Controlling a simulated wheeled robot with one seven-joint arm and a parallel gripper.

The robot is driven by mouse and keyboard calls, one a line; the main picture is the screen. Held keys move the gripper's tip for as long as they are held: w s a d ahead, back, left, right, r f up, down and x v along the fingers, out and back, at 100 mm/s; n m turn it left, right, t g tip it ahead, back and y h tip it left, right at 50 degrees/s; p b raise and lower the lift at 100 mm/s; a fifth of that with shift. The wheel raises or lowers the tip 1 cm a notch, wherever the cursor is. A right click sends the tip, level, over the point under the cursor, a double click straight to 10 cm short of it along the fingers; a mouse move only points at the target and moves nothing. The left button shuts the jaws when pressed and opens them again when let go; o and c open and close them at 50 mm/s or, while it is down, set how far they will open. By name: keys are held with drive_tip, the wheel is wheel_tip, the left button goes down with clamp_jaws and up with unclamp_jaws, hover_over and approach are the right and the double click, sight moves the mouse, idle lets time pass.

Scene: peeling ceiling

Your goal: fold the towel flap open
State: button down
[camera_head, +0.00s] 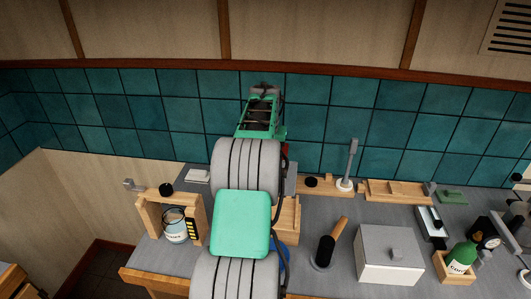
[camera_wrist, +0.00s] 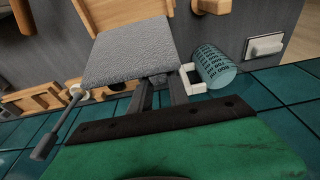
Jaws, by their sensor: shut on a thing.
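A grey, rough-textured towel flap (camera_wrist: 135,50) lies in front of my gripper in the wrist view, its far edge against a light wooden piece. My gripper (camera_wrist: 158,84) is shut on the near edge of the towel flap; its two dark fingers meet the cloth there. In the head view my own arm covers the gripper and most of the towel. How the rest of the cloth lies is hidden.
A patterned cylinder (camera_wrist: 213,66) and a white bracket (camera_wrist: 190,80) stand close right of the fingers. An upright lever (camera_head: 349,164), a grey lidded box (camera_head: 390,255) and a green bottle (camera_head: 462,257) stand right on the counter. A wooden frame (camera_head: 198,212) stands left. The tiled wall (camera_head: 400,110) is close behind.

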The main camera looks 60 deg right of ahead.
drive_tip(key=shift+d+f+y, duration=0.15)
drive_tip(key=shift+f+y, duration=0.15)
drive_tip(key=shift+f, duration=0.5)
drive_tip(key=c, duration=1.6)
unclamp_jaws()
drive_tip(key=shift+d, duration=0.1)
drive_tip(key=shift+o, duration=0.7)
drive_tip(key=shift+w+d+f, duration=0.15)
drive_tip(key=shift+d+f, duration=0.05)
drive_tip(key=shift+d, duration=0.2)
drive_tip(key=shift+o, duration=0.8)
drive_tip(key=shift+r, duration=0.1)
drive_tip(key=shift+o, duration=0.3)
drive_tip(key=shift+a+r+p, duration=0.25)
drive_tip(key=shift+r+p, duration=0.05)
drive_tip(key=r, duration=0.2)
drive_tip(key=r+b, duration=0.1)
drive_tip(key=r, duration=0.4)
drive_tip(key=shift+a+r+b, duration=0.35)
drive_tip(key=shift+a+b, duration=0.05)
